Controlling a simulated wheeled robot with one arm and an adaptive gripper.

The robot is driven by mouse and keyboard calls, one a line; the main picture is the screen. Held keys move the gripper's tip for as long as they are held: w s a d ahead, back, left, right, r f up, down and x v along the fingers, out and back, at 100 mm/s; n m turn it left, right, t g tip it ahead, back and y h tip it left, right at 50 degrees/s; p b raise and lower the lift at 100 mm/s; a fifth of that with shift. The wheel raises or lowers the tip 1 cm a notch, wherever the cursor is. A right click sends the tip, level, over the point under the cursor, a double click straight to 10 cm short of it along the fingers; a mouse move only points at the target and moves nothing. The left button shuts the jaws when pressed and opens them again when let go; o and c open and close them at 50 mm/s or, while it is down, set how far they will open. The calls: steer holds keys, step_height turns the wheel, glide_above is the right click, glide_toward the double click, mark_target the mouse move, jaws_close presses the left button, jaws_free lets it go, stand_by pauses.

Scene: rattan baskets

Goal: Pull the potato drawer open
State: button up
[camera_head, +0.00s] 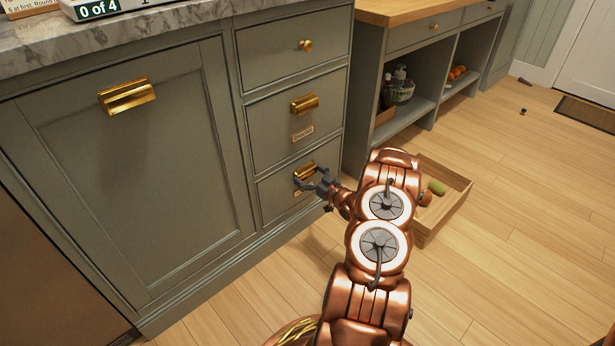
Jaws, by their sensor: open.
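A grey-green cabinet holds a column of three shut drawers. The bottom drawer (279,205) has a brass cup handle (304,170) and a label that is mostly hidden behind my gripper. The middle drawer (267,132) has a brass cup handle and a label too small to read surely. The top drawer (272,51) has a round brass knob. I cannot tell from the labels which is the potato drawer. My gripper (303,183) is open at the bottom drawer's handle, its fingers just at or below it. Whether they touch it cannot be told.
A wooden tray (455,215) with a few produce items stands on the floor right of my arm. A large panel (150,170) with a brass handle is at left. Floor before the drawers is clear.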

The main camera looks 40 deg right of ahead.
steer(key=c, duration=1.4)
steer(key=shift+a, duration=0.15)
